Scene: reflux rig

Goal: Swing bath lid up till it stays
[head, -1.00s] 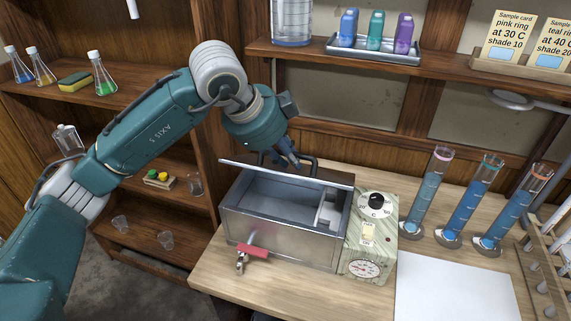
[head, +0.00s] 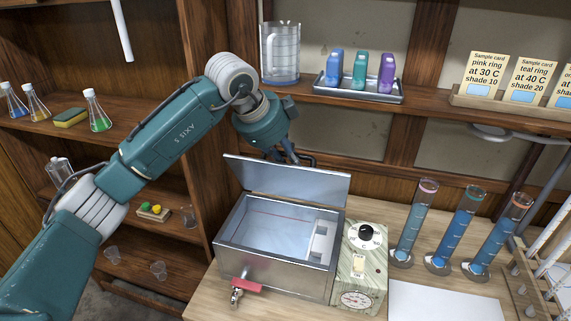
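The metal water bath (head: 272,276) stands on the wooden bench, its box open at the top with water inside. Its flat lid (head: 290,181) is raised along the back edge, with its inner face towards me. The dark lid handle (head: 306,160) shows just above the lid's top edge, on the far side. My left gripper (head: 287,155) is at this handle, behind the lid's upper edge. Its fingertips are partly hidden, so I cannot tell whether they close on the handle. My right gripper is not in view.
A control panel with dial (head: 366,236) adjoins the bath; a red-handled tap (head: 240,287) is at its front. Three blue cylinders (head: 464,225) stand to the right, near a white sheet (head: 445,302). Above is a shelf with a jug (head: 280,55) and a bottle tray (head: 358,92).

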